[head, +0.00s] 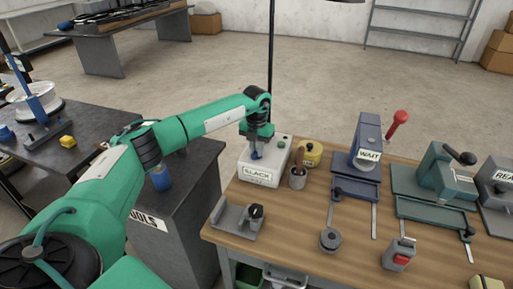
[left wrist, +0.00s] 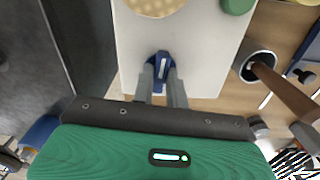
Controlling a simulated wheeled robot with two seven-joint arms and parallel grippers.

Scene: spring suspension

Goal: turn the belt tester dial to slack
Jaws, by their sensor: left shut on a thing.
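The belt tester (head: 263,177) is a white box at the left end of the wooden bench, with a front label reading SLACK. Its small blue dial (head: 254,155) sits on the top face. My left gripper (head: 257,147) reaches down onto it from above. In the left wrist view the two grey fingers (left wrist: 161,86) are shut on the blue dial (left wrist: 162,60), which carries a white line. The white top (left wrist: 205,60) surrounds it. A second line of the front label is too small to read. My right gripper is not in view.
A cup (head: 298,177) with a brown handle and a yellow pot (head: 312,155) stand close right of the tester. A grey bracket (head: 236,217) lies in front. A blue machine marked WAIT (head: 367,140) and a green vise-like device (head: 440,180) stand farther right.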

